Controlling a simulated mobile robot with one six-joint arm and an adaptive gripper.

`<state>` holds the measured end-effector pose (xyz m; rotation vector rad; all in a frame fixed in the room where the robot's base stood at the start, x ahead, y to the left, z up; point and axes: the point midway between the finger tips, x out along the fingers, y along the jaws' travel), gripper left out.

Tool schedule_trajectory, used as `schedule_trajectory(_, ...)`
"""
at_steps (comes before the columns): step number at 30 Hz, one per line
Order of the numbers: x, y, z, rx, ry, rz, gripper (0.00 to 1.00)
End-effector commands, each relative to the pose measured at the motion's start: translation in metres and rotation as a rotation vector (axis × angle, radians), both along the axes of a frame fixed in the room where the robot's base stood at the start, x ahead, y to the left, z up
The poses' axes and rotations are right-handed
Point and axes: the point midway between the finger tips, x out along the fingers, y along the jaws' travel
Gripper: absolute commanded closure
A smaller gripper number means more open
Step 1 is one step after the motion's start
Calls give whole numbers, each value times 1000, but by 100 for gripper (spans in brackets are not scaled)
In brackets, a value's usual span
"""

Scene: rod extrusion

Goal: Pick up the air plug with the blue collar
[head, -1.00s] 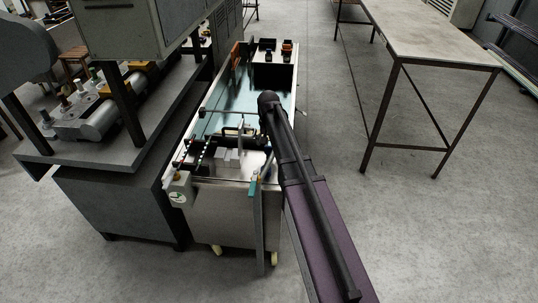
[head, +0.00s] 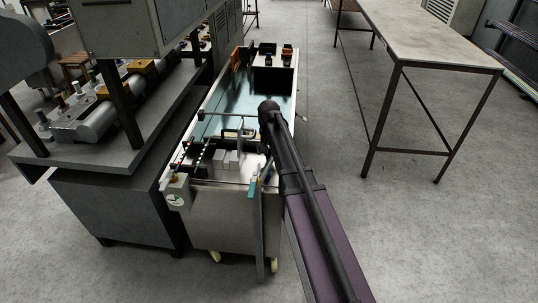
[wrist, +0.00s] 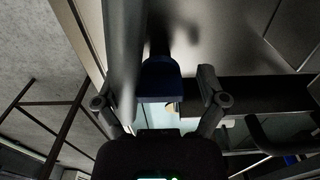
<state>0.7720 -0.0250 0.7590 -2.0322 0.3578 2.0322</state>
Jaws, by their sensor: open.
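In the wrist view, a dark blue, rounded collar (wrist: 160,80) shows between the two fingers of my gripper (wrist: 162,88). A darker stem runs up from it toward the metal surface, and it looks like the blue-collared air plug. The fingers stand apart, one on each side, with a visible gap to the right finger. Contact on the left side cannot be told. A small yellowish piece shows just below the collar. In the head view my arm reaches over the metal tank (head: 225,222), and the plug and fingertips cannot be made out there.
A thick grey cylinder (wrist: 123,45) stands close to the left finger in the wrist view. In the head view, small grey blocks (head: 227,160) and a black box (head: 272,78) sit on the tank. A machine bench (head: 110,150) stands left, a table (head: 430,35) right. Open floor lies between.

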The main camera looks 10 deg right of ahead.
Motion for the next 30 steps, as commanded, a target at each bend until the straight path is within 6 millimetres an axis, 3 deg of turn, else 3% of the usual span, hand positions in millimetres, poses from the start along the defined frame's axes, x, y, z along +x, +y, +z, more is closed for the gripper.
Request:
schedule_trajectory(4,0,0,0,0,0,0,9)
schedule_trajectory(5,0,0,0,0,0,0,15)
schedule_trajectory(12,0,0,0,0,0,0,86)
schedule_trajectory(13,0,0,0,0,0,0,89)
schedule_trajectory(30,0,0,4,0,0,0,90)
